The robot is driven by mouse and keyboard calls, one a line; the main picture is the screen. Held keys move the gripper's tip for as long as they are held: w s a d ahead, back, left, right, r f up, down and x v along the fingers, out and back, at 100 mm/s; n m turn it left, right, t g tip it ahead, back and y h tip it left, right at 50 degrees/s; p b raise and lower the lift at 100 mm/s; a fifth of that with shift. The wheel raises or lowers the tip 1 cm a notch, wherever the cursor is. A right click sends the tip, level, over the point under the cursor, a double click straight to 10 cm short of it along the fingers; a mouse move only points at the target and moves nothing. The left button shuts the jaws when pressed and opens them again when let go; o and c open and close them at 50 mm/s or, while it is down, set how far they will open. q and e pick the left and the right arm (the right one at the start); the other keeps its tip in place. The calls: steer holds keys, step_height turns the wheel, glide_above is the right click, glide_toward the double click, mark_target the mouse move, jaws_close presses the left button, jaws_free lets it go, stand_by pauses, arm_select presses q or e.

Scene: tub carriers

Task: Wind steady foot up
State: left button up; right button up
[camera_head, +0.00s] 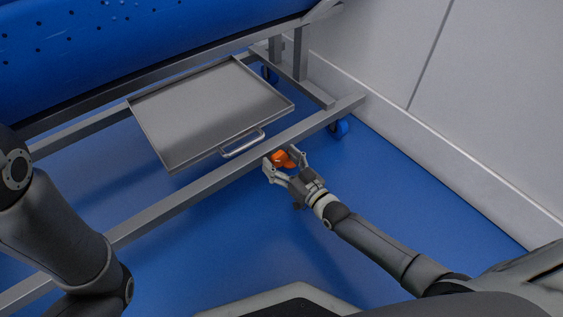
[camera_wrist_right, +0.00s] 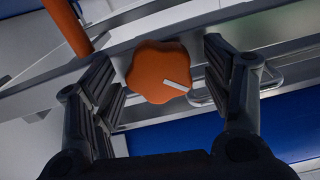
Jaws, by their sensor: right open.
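The orange knob (camera_head: 281,159) of the steady foot sits at the carrier's front lower rail (camera_head: 190,199) in the head view. In the right wrist view the orange knob (camera_wrist_right: 158,72) is lobed, with a pale mark on its face. My right gripper (camera_head: 285,164) is open, with its fingers on either side of the knob. In the wrist view the right gripper's fingers (camera_wrist_right: 165,85) stand apart from the knob, with gaps on both sides. An orange post (camera_wrist_right: 68,25) shows at the upper left there. My left arm is at the left of the head view; its gripper is out of frame.
A grey metal tray (camera_head: 210,105) with a handle (camera_head: 243,144) sits on the frame, left of the knob. A blue tub (camera_head: 140,35) lies above. Blue floor (camera_head: 400,195) is clear around my right arm.

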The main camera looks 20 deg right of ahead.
steer(key=c, duration=1)
steer(key=shift+m, duration=0.3)
steer(key=shift+m+p, duration=0.55)
steer(key=shift+m, duration=0.15)
steer(key=shift+m+p, duration=0.35)
steer(key=shift+m, duration=0.85)
steer(key=m, duration=0.4)
steer(key=shift+f+m, duration=0.1)
steer(key=shift+m, duration=0.3)
